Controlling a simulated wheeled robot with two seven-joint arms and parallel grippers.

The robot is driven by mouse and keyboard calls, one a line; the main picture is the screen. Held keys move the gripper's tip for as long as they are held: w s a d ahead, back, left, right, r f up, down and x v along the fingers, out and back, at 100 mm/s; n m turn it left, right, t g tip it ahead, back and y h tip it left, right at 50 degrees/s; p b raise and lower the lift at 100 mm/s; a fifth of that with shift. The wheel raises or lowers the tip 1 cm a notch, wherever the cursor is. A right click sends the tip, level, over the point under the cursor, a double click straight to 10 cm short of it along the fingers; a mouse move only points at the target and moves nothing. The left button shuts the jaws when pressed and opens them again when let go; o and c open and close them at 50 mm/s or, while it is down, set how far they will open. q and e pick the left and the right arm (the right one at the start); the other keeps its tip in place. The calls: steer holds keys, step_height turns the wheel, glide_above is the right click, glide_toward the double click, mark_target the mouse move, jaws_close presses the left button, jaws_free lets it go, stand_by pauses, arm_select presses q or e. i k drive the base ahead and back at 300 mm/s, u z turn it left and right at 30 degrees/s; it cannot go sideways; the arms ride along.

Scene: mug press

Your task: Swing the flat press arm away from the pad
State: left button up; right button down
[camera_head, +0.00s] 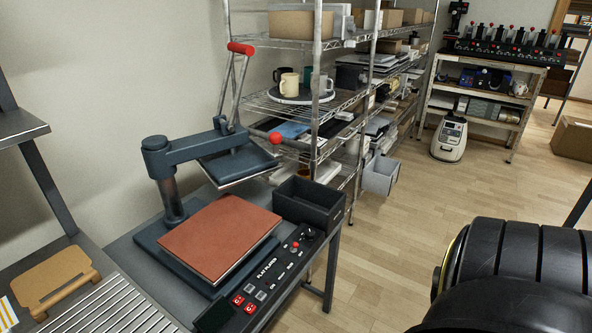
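The flat press (172,205) stands on a grey metal table. Its swing arm (190,150) reaches from the upright post toward the shelf rack. The grey platen (238,165) hangs from the arm, raised above the level of the pad and beyond its far edge in the picture. A lever with a red grip (240,48) points up, and a red knob (275,138) sits at the platen's right side. The reddish-brown pad (220,237) lies flat with its whole top showing. Neither of my grippers is in view.
A control panel (268,285) runs along the press's front right. A dark open bin (308,201) stands beside the pad, near the platen. A wire shelf rack (365,42) with mugs and boxes stands close behind the press. The wooden floor (425,220) right of the table is clear.

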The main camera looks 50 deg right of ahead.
mark_target(161, 164)
steer(key=u, duration=0.4)
steer(key=k, duration=0.2)
steer(key=z, duration=1.1)
